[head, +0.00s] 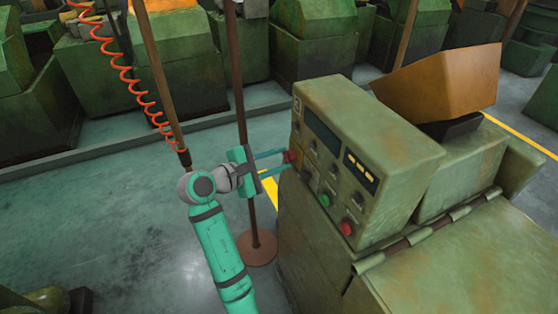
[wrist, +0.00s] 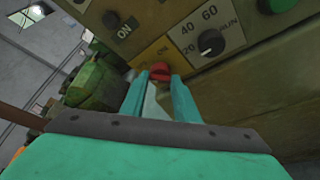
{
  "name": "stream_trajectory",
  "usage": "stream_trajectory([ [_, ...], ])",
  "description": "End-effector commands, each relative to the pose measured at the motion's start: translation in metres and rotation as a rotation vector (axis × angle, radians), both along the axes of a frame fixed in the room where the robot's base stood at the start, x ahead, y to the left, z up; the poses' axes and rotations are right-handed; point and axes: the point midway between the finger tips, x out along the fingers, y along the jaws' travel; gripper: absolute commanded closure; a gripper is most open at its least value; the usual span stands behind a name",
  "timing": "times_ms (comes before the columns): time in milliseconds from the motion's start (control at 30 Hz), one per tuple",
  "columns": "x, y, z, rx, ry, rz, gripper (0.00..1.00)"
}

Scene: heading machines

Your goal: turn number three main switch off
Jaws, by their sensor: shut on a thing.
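A green machine's control box (head: 370,145) stands right of centre in the head view, with a small number plate (head: 297,106) at its upper left that is too small to read surely. The red main switch (head: 290,156) is at the box's left edge. In the wrist view the red switch knob (wrist: 160,70) sits in front of a yellow plate (wrist: 150,52). My gripper (head: 284,160) reaches the switch from the left. In the wrist view its two teal fingers (wrist: 160,84) are on either side of the knob, shut on it. The fingers hide part of the knob.
The panel also has a green button (head: 325,199), a red button (head: 347,228) and black dials (wrist: 211,42). A brown pole (head: 243,120) on a round base stands close behind my gripper. A coiled orange hose (head: 125,75) hangs at the left. Floor is open at the left.

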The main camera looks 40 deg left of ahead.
Motion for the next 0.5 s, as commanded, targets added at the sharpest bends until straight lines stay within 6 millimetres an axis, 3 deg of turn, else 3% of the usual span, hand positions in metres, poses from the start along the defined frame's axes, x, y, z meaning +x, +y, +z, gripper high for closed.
stream_trajectory([
  [500,0.0006,0.0009,0.0009,-0.069,0.027,0.0,0.94],
])
